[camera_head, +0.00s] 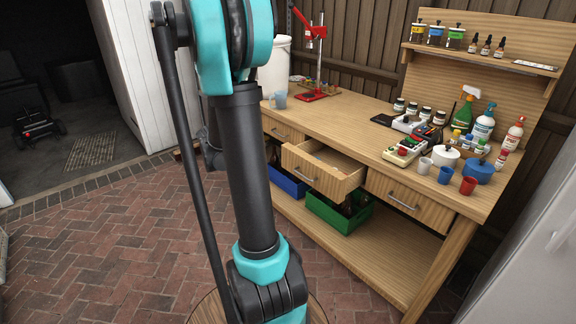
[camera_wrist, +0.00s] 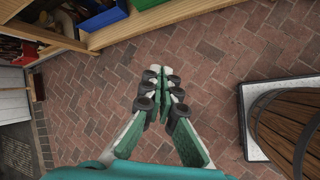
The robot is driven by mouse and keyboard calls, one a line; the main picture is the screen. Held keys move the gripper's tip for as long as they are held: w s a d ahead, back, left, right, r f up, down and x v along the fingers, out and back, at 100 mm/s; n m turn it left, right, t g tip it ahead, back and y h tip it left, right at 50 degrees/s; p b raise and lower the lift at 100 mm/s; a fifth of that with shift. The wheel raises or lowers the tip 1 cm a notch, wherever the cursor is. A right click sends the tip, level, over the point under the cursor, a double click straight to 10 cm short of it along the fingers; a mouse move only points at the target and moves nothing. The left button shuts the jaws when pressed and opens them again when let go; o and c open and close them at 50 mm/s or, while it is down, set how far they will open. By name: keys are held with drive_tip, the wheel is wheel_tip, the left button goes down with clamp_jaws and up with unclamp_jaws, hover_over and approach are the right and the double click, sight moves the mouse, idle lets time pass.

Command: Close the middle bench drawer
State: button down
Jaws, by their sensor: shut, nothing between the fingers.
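The middle bench drawer (camera_head: 321,172) is pulled out from the wooden bench (camera_head: 345,117) in the head view, with a few small items showing inside. Its front has a metal handle (camera_head: 304,174). The drawers to its left (camera_head: 283,131) and right (camera_head: 408,200) are shut. My gripper (camera_wrist: 161,74) shows in the wrist view with its fingertips together and nothing between them. It hangs over the brick paving, apart from the bench, whose lower part shows at the top left. The gripper is out of sight in the head view, and the middle drawer cannot be made out in the wrist view.
A blue crate (camera_head: 288,182) and a green crate (camera_head: 340,214) with bottles stand on the lower shelf. Mugs, pots and spray bottles crowd the bench's right end. A wooden barrel (camera_wrist: 292,125) stands at right in the wrist view. The brick floor (camera_head: 110,245) left of my arm is clear.

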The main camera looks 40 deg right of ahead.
drive_tip(key=w+d+f+n+g+h, duration=0.1)
drive_tip(key=w+d+n, duration=0.15)
drive_tip(key=d, duration=0.25)
drive_tip(key=w+d+f+n+h, duration=0.1)
drive_tip(key=w+d+n+h, duration=0.15)
drive_tip(key=d, duration=0.35)
approach(293, 167)
drive_tip(key=x, duration=0.5)
drive_tip(key=shift+d+n+g+y, duration=0.3)
drive_tip(key=shift+d+y, duration=0.1)
drive_tip(key=shift+y, duration=0.05)
drive_tip(key=shift+d, duration=0.1)
drive_tip(key=d, duration=1)
drive_tip(key=w+d, duration=0.1)
drive_tip(key=d, duration=0.5)
drive_tip(key=shift+w, duration=0.1)
drive_tip(key=shift+d, duration=0.3)
